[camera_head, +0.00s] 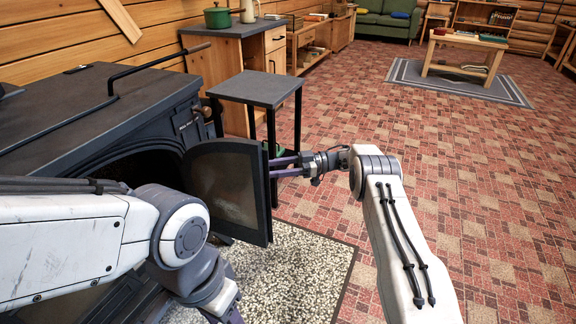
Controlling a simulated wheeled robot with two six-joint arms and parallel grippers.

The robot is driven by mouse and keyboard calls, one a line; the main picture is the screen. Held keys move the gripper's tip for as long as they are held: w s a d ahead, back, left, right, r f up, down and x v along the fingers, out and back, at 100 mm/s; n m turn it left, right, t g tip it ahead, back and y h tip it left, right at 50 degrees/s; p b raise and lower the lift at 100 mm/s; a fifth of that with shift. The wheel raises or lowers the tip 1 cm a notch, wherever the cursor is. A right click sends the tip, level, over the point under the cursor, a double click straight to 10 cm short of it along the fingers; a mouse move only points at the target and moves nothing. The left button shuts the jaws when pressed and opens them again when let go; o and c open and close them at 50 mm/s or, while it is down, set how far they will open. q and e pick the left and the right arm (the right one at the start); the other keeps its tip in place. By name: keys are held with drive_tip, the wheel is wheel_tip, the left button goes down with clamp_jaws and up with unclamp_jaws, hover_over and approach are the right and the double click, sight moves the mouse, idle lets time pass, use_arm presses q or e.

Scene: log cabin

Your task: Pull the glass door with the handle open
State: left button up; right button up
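The glass door (228,187) of the black stove (80,115) has a dark frame and a smoky pane. It stands swung out from the stove front, and the dark opening shows behind it. My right gripper (279,167) is at the door's right edge, its two purple fingers pointing left. The fingertips meet or pass behind the edge, so their grip and the handle there are hidden. My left arm crosses the lower left in front of the stove, and its gripper is cut off by the bottom edge.
A small dark side table (257,88) stands just behind the door. A wooden cabinet (275,50) with a green pot (217,17) is beyond it. A speckled hearth slab (290,270) lies below the door. The tiled floor (480,200) to the right is clear.

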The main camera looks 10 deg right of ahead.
drive_tip(key=d, duration=0.8)
drive_tip(key=shift+b, duration=0.35)
